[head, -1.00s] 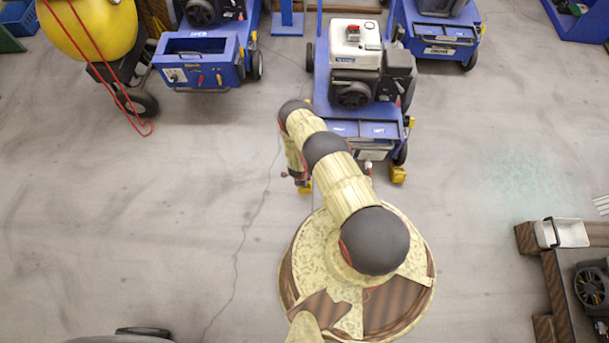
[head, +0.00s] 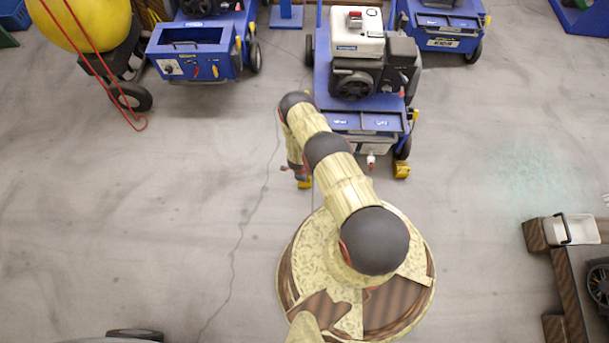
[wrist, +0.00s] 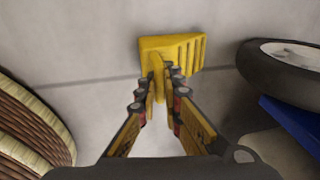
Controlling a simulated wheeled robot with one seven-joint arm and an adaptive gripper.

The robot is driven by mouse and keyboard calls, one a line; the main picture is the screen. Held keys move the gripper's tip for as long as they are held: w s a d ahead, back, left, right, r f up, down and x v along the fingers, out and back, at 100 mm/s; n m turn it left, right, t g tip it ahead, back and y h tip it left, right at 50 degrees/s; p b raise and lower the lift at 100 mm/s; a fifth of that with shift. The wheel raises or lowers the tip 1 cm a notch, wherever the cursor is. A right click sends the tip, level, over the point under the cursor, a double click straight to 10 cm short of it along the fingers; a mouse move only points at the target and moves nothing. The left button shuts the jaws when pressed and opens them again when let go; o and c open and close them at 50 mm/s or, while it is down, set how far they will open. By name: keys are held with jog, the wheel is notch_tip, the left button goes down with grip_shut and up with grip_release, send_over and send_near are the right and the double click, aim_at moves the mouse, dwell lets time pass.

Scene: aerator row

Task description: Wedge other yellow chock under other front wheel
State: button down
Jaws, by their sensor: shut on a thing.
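My gripper (wrist: 158,88) is shut on the upright rib of a yellow chock (wrist: 185,50), with a finger on each side. The chock's ridged sloping face is turned toward the right in the wrist view, where a dark-tyred wheel (wrist: 262,75) stands apart from it with a gap of floor between. I cannot tell whether the chock touches the floor. In the head view a bit of the held chock (head: 304,184) shows below my arm. The blue aerator (head: 365,119) has another yellow chock (head: 402,171) at its front right wheel (head: 403,148). My arm hides the front left wheel there.
Another blue machine (head: 190,55) and a yellow tank (head: 88,25) stand at the upper left, with a red hose (head: 90,62). A third blue machine (head: 443,30) is at upper right.

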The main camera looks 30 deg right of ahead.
jog(key=shift+w+d+f, duration=0.1)
jog(key=shift+w+d, duration=0.55)
jog(key=shift+w, duration=0.35)
jog(key=shift+w+d+r, duration=0.1)
jog(key=shift+w+d, duration=0.55)
jog(key=shift+w, duration=0.3)
jog(key=shift+w+d+f, duration=0.1)
jog(key=shift+w+d, duration=0.55)
jog(key=shift+w, duration=0.35)
jog(key=c, duration=1.9)
grip_release()
jog(key=shift+s, duration=0.1)
jog(key=shift+a+r, duration=0.1)
jog(key=shift+r, duration=0.65)
jog(key=shift+s+a+r, duration=0.1)
jog(key=shift+a+r, duration=0.2)
jog(key=shift+r, duration=1.4)
jog(key=shift+s+a+r, duration=0.1)
jog(key=shift+a+r, duration=0.25)
jog(key=shift+r, duration=1.35)
jog(key=shift+s+a+r, duration=0.1)
jog(key=shift+a+r, duration=0.2)
jog(key=shift+r, duration=1.4)
